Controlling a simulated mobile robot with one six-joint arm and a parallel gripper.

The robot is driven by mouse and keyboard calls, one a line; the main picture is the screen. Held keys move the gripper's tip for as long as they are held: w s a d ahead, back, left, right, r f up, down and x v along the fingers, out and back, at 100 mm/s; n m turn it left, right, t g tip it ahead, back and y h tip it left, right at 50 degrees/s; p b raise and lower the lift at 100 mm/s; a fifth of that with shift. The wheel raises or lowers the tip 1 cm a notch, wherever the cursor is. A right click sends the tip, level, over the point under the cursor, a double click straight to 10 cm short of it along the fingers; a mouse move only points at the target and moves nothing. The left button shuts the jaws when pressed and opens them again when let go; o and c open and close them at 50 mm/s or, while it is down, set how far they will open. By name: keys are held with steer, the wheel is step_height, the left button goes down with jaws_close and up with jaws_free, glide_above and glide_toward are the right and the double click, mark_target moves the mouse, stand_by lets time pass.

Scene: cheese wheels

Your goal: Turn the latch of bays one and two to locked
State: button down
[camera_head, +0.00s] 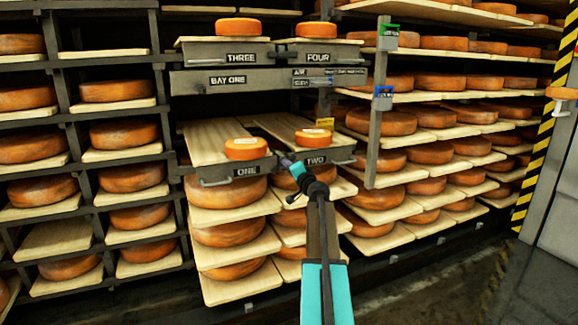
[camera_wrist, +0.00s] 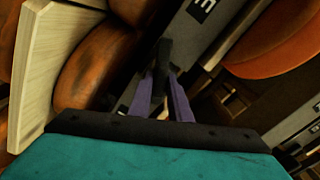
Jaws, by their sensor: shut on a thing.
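The fronts of bay one (camera_head: 262,168) and bay two (camera_head: 338,153) stand side by side on the lower level, each with a black name plate and a handle bar. My gripper (camera_head: 290,163) is at the left end of bay two's front, close to the gap between the bays. In the wrist view its purple fingers (camera_wrist: 164,95) are shut on a dark narrow piece (camera_wrist: 165,55), which seems to be a latch. A grey front with part of a plate (camera_wrist: 203,8) is just beyond. My gripper hides the latch in the head view. I cannot tell how either latch is turned.
A small cheese wheel (camera_head: 246,148) sits on bay one's board. A grey post (camera_head: 378,120) stands to the right. Wheels on boards fill the racks around.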

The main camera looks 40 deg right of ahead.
steer(key=m+p, duration=0.2)
steer(key=m, duration=0.3)
steer(key=shift+s+f, duration=0.1)
steer(key=shift+m, duration=0.3)
steer(key=c, duration=1.7)
jaws_free()
steer(key=shift+p+v, duration=1.35)
steer(key=shift+v, duration=5.5)
steer(key=shift+f, duration=0.1)
